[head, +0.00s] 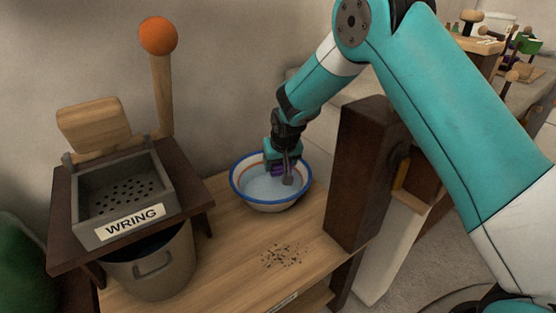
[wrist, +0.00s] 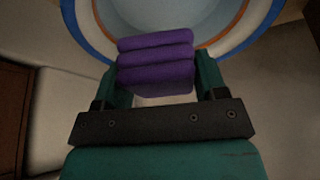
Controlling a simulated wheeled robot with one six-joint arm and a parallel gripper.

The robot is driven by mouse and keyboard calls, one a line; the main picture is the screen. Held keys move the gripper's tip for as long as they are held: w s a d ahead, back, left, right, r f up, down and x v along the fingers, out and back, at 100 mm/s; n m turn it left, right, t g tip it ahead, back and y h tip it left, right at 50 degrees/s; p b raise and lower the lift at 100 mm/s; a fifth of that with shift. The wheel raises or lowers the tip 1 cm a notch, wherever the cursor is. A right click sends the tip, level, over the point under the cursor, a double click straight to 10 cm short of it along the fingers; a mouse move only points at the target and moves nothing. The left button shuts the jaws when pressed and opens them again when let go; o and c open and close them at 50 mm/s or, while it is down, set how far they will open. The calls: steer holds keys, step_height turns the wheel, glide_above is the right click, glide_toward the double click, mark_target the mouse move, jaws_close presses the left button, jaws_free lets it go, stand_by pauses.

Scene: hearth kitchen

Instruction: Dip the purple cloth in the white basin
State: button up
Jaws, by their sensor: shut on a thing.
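The white basin (head: 262,204) has a blue rim and a red-orange stripe, and stands on a wooden bench. Pale blue-grey water (head: 262,184) shows inside it. My gripper (head: 282,176) points down over the basin's right part, its tips within the rim outline. It is shut on the purple cloth (head: 277,171), which is mostly hidden by the fingers there. In the wrist view the folded purple cloth (wrist: 157,57) sits between the two fingers, with the basin's rim (wrist: 240,32) beyond it. I cannot tell whether the cloth touches the water.
A wringer box labelled WRING (head: 132,221), with a perforated tray and an orange-knobbed lever (head: 158,36), stands left over a metal bucket (head: 155,265). Dark crumbs (head: 284,256) lie on the bench (head: 225,275). A dark wooden post (head: 358,175) rises close right of the basin.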

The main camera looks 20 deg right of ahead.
steer(key=shift+f+b, duration=2.8)
steer(key=shift+f, duration=2.3)
steer(key=shift+f, duration=0.1)
steer(key=shift+f, duration=0.45)
step_height(320, 180, up, 12)
steer(key=p, duration=0.9)
steer(key=shift+r, duration=0.25)
